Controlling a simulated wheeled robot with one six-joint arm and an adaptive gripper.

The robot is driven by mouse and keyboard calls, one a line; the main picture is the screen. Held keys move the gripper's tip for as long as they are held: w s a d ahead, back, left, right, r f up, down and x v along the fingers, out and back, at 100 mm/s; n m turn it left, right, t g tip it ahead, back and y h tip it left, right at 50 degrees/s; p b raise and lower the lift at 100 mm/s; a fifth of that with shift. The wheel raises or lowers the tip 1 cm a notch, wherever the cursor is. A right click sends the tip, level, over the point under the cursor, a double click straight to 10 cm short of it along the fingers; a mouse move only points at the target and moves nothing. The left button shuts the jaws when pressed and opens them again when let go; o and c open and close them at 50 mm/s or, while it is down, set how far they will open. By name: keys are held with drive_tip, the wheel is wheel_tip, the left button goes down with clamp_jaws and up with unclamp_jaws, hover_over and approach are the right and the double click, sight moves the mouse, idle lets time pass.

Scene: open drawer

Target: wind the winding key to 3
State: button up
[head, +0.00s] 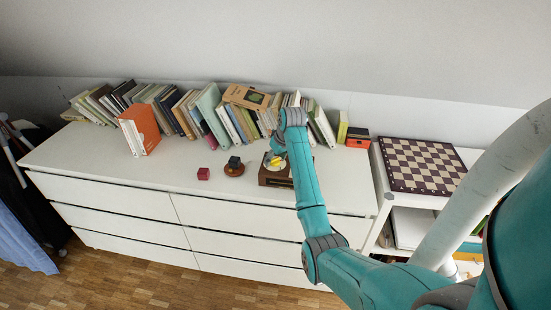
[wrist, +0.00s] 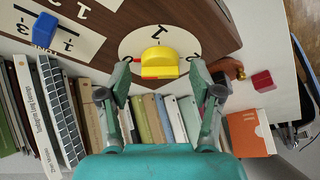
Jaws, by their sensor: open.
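A brown wooden box (head: 272,181) stands on the white dresser top. In the wrist view the box (wrist: 100,75) carries a round white dial (wrist: 128,46) with a "1" at its top. Dark marks at the dial's left and right are partly hidden by my fingertips. The yellow winding key (wrist: 160,58) stands on the dial, with a red part low on its body and at its left side. My gripper (wrist: 160,70) is open, one finger either side of the key; contact cannot be told. In the head view the key (head: 268,159) shows beside my gripper (head: 278,152).
A blue slider (wrist: 45,28) sits on a numbered plate on the box. A row of books (head: 228,118) lines the back; a chessboard (head: 422,165) lies right.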

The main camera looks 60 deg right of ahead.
drive_tip(key=c, duration=1.2)
drive_tip(key=shift+o, duration=0.2)
drive_tip(key=shift+m, duration=0.3)
drive_tip(key=m+h, duration=0.1)
drive_tip(key=m, duration=0.1)
drive_tip(key=m+g, duration=0.1)
drive_tip(key=m, duration=0.2)
drive_tip(key=shift+w+a+h, duration=0.1)
drive_tip(key=shift+a+h, duration=0.05)
drive_tip(key=shift+h, duration=0.25)
drive_tip(key=m+g, duration=0.1)
drive_tip(key=m, duration=0.2)
drive_tip(key=m+g+h, duration=0.1)
drive_tip(key=m, duration=0.2)
drive_tip(key=shift+w+m+g, duration=0.15)
drive_tip(key=shift+m+g, duration=0.15)
drive_tip(key=shift+m, duration=0.1)
drive_tip(key=m+g, duration=0.1)
drive_tip(key=m, duration=0.2)
drive_tip(key=m+g, duration=0.1)
drive_tip(key=m, duration=0.2)
drive_tip(key=shift+w+y, duration=0.1)
drive_tip(key=shift+y, duration=0.2)
drive_tip(key=m+g+y, duration=0.1)
drive_tip(key=m, duration=0.2)
drive_tip(key=m+g, duration=0.1)
drive_tip(key=m, duration=0.2)
drive_tip(key=shift+m+y, duration=0.3)
drive_tip(key=shift+y, duration=0.1)
